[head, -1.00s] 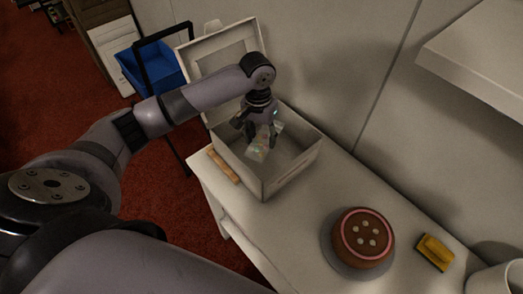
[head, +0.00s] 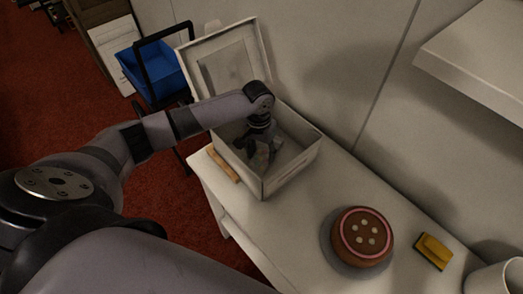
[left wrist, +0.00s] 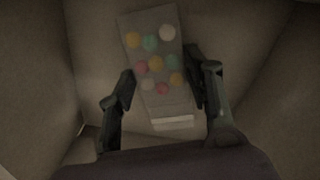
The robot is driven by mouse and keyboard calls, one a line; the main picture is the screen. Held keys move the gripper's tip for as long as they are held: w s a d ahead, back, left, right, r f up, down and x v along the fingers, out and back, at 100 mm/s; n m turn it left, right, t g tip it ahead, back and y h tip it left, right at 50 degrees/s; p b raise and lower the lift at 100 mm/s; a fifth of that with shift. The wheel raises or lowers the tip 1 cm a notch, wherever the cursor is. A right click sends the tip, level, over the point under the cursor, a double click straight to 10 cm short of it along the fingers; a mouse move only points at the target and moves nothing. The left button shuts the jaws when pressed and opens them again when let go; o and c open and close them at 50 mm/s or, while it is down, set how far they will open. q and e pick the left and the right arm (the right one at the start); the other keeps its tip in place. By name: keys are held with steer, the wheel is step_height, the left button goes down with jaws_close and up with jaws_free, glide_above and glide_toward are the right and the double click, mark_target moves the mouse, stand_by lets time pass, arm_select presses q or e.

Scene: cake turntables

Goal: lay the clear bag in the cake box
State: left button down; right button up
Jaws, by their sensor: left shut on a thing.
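The white cake box (head: 284,186) stands with its lid (head: 226,62) up at the back of the white table. My left gripper (head: 259,157) reaches down inside it, and the gripper hides part of the interior. The clear bag (left wrist: 152,62), with several coloured round spots, is between the fingers of my left gripper (left wrist: 165,85) in the left wrist view. The gripper is shut on the bag, low between the box walls. I cannot tell whether the bag touches the box floor. My right gripper is not in view.
A brown cake (head: 364,235) with a pink ring sits on a round turntable to the right. Beyond it are a yellow block (head: 433,251) and a white cup (head: 495,279). A wooden piece (head: 223,164) lies left of the box. A shelf (head: 480,62) overhangs at right.

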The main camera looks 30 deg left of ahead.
mark_target(260, 152)
arm_select(q)
steer(key=shift+f, duration=0.4)
steer(key=c, duration=0.8)
jaws_free()
steer(key=shift+r, duration=0.1)
steer(key=shift+r, duration=0.35)
steer(key=r, duration=1.2)
steer(key=shift+a+r+b, duration=0.2)
steer(key=shift+a+b, duration=0.05)
steer(key=shift+b, duration=0.1)
